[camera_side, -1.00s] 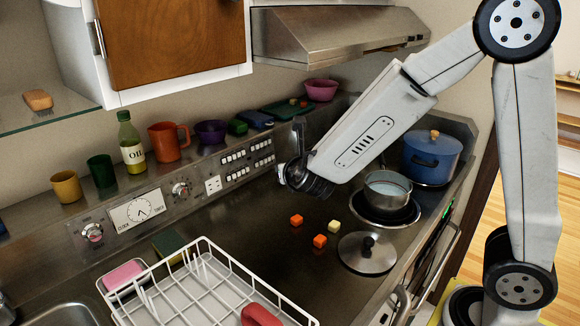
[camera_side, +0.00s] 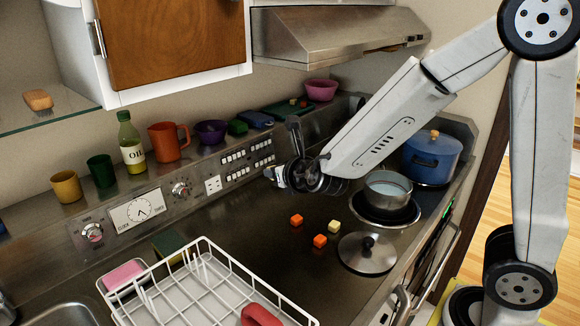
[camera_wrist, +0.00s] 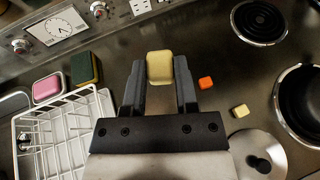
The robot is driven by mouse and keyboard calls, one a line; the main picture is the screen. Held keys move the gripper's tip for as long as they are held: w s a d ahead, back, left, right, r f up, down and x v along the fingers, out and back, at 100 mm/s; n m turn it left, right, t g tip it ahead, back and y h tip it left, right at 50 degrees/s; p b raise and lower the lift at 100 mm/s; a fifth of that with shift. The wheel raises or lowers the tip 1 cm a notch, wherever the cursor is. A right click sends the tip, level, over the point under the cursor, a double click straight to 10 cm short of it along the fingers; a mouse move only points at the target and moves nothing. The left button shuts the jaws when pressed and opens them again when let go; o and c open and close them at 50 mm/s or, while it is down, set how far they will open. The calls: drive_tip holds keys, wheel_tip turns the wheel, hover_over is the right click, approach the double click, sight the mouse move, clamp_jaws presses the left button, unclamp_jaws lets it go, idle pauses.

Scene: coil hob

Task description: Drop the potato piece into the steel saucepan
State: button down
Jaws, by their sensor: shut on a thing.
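My gripper (camera_wrist: 160,82) is shut on a pale yellow potato piece (camera_wrist: 159,66), which sits between the two dark fingers in the wrist view. In the side view my gripper (camera_side: 275,175) is above the hob, near the back control panel, left of the steel saucepan.
Two orange cubes (camera_side: 296,220) and a pale cube (camera_side: 334,227) lie on the hob. A steel lid (camera_side: 352,257) lies in front of the saucepan. A blue pot (camera_side: 432,165) stands behind it. A white dish rack (camera_side: 205,290) is at the front left.

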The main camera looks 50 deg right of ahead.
drive_tip(key=shift+w+d, duration=0.15)
drive_tip(key=shift+d, duration=0.4)
drive_tip(key=s+d+f+m+g+h, duration=0.1)
drive_tip(key=s+d+m+g+h, duration=0.2)
drive_tip(key=d, duration=0.6)
drive_tip(key=d+m+g+h, duration=0.3)
drive_tip(key=d+m+g, duration=0.15)
drive_tip(key=d, duration=0.35)
drive_tip(key=s+d+f+m+g+h, duration=0.1)
drive_tip(key=s+d+m+g+h, duration=0.15)
drive_tip(key=d+m, duration=0.45)
drive_tip(key=s+d+f+m+g, duration=0.2)
drive_tip(key=s+d+g, duration=0.4)
drive_tip(key=d, duration=0.3)
drive_tip(key=shift+s+m+g, duration=0.15)
drive_tip(key=shift+m+g, duration=0.25)
drive_tip(key=shift+m, duration=0.35)
drive_tip(key=shift+f, duration=2.95)
